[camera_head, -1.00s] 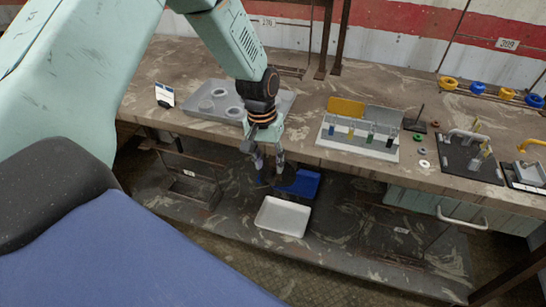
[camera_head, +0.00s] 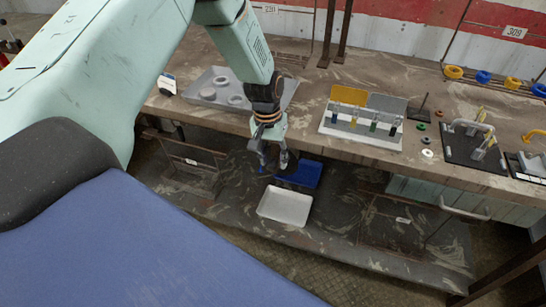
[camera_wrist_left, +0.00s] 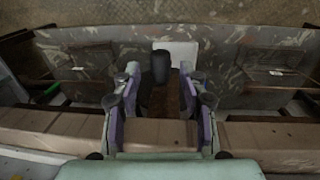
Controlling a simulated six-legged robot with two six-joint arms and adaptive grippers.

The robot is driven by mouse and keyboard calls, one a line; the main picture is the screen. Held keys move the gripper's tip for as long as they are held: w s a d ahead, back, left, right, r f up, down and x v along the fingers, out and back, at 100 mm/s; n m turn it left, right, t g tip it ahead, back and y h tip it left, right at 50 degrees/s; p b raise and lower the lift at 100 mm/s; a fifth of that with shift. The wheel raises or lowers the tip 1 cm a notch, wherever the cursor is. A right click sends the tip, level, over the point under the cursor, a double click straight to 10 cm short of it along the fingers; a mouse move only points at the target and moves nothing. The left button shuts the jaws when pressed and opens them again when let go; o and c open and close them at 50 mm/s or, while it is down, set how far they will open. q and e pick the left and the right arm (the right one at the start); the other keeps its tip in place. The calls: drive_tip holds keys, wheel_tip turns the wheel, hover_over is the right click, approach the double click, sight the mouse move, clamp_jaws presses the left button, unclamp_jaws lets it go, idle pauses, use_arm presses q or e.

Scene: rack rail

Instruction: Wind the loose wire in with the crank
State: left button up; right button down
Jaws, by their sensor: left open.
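My left gripper (camera_head: 273,163) hangs at the bench's front edge with its fingers pointing down, open, in the head view. In the left wrist view its two fingers (camera_wrist_left: 160,90) stand apart. A dark upright knob or post (camera_wrist_left: 160,66) shows between and beyond the fingertips there, apart from both. I cannot tell whether it is the crank's handle. No loose wire can be made out in either view. My right gripper is not in view.
The bench (camera_head: 330,65) carries a grey tray (camera_head: 192,92) with round parts and a rack of vials (camera_head: 362,125). A blue bin (camera_head: 305,174) and a white tray (camera_head: 285,206) are on the lower shelf (camera_head: 345,230). Tool holders (camera_head: 470,148) stand at the right.

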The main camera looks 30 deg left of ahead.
use_arm(q)
clamp_jaws()
idle(0.3)
drive_tip(key=shift+a+h+b, duration=0.3)
drive_tip(key=shift+h+b, duration=0.05)
drive_tip(key=shift+h, duration=0.05)
unclamp_jaws()
